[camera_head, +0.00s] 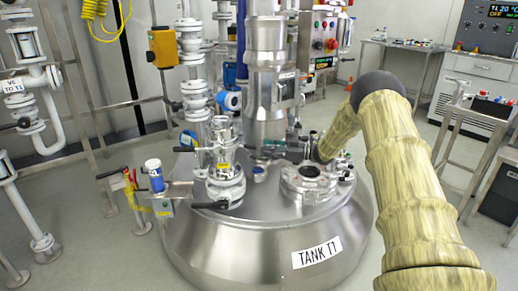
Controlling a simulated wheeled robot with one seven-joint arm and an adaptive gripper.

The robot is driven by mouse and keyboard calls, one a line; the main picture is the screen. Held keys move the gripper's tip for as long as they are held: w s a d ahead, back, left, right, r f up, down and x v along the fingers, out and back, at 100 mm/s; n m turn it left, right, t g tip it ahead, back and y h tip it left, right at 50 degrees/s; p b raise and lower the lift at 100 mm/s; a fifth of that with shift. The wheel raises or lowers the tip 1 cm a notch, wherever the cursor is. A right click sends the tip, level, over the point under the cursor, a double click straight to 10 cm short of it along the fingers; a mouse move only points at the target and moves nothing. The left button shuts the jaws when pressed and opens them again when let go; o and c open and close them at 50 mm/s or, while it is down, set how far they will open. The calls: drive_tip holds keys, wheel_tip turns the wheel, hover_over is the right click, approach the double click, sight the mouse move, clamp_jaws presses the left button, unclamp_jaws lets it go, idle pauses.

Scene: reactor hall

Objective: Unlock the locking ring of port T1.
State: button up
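Tank T1 (230,258) is a large domed steel vessel in the middle, with a "TANK T1" label (317,252) on its front. A round steel port (310,178) sits on the right of its top. It has a ring-like flange with small fittings around it and a dark round centre. I take this as port T1, but its locking parts are too small to read. My arm comes from the lower right, bends and reaches down behind the port. My gripper (292,151) shows as small dark parts just behind the port. Its fingers are unclear, and I cannot tell whether it touches anything.
A glass-bodied valve fitting (225,165) with a black handle stands left of the port. A thick steel column (266,75) rises behind. A blue-and-white cylinder (154,175) stands on a bracket at left. Benches (475,130) stand at right; floor shows between.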

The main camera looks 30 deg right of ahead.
drive_tip(key=shift+v, duration=2.75)
